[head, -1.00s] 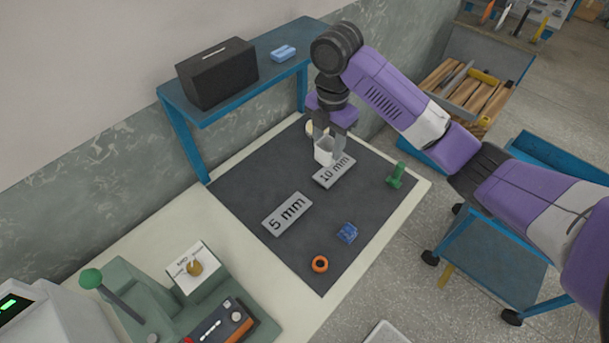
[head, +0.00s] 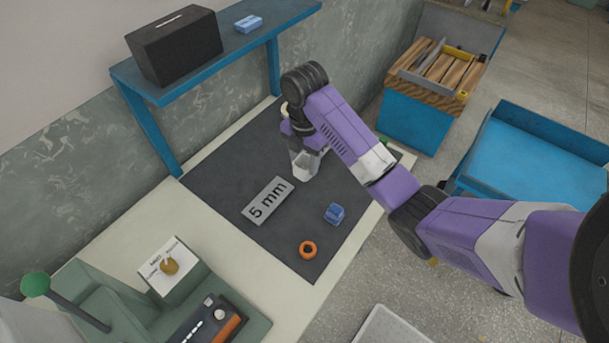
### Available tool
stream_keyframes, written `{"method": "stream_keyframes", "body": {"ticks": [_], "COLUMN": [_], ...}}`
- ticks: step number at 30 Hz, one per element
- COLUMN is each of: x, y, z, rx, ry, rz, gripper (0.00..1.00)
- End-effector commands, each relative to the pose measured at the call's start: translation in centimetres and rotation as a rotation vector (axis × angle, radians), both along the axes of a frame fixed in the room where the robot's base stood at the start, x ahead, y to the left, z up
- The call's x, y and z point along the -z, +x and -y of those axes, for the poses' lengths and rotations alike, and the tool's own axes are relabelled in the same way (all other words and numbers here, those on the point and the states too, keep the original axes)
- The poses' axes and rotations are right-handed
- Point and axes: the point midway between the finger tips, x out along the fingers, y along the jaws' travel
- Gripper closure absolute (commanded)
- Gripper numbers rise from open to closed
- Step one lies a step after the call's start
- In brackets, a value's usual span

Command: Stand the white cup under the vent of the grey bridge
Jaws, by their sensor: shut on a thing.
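The white cup (head: 303,170) is at the end of my arm, over the dark mat and up-right of the "5 mm" plate. My gripper (head: 304,155) is shut on the cup. My arm partly covers the fingers, and I cannot tell whether the cup's base touches the mat or is just above it. I cannot make out a grey bridge with a vent in this view.
On the dark mat (head: 230,165) lie the "5 mm" plate (head: 266,200), a blue block (head: 334,214) and an orange ring (head: 308,250). A blue shelf (head: 150,135) with a black box (head: 175,48) stands behind. A green-grey device (head: 120,300) sits at lower left.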

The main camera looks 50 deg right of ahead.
Motion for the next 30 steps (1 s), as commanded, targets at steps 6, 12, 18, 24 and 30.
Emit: {"method": "stream_keyframes", "body": {"ticks": [6,12,18,24,30], "x": [2.5,4.3,4.4,4.7,4.7], "y": [0.0,0.0,0.0,0.0,0.0], "z": [0.0,0.0,0.0,0.0,0.0], "rx": [0.002,0.000,0.000,0.000,0.000], "ry": [0.000,0.000,-0.001,0.000,0.000], "rz": [-0.002,0.000,0.001,0.001,0.000], "gripper": [0.94,0.94,0.94,0.54,0.34]}}
